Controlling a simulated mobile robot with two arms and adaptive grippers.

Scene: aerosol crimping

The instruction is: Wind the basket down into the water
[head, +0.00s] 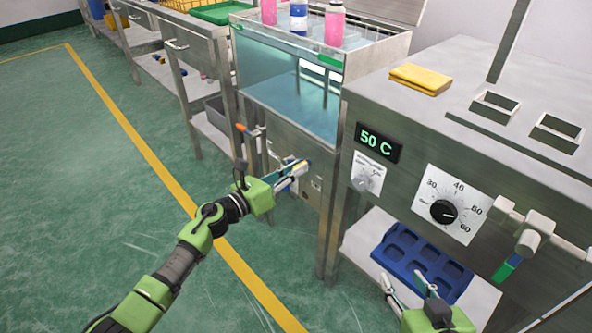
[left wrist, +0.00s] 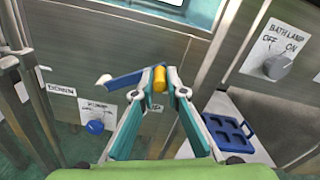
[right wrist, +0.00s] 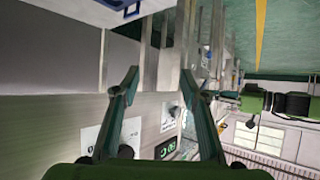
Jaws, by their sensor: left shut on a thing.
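My left gripper (head: 297,170) is shut on the yellow knob (left wrist: 159,78) of a crank on the front of the water bath. The crank's blue arm (left wrist: 125,80) points left from the knob, between labels reading DOWN and UP. The glass-walled bath (head: 285,85) holds bluish water. Pink bottles (head: 334,22) and a blue one (head: 299,16) stand upright at its top, above the water; the basket itself cannot be made out clearly. My right gripper (head: 410,287) is open and empty at the lower right; its spread fingers show in the right wrist view (right wrist: 159,78).
A blue tray (head: 422,262) lies on the shelf below. Benches line the back left; the green floor (head: 75,170) is clear.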

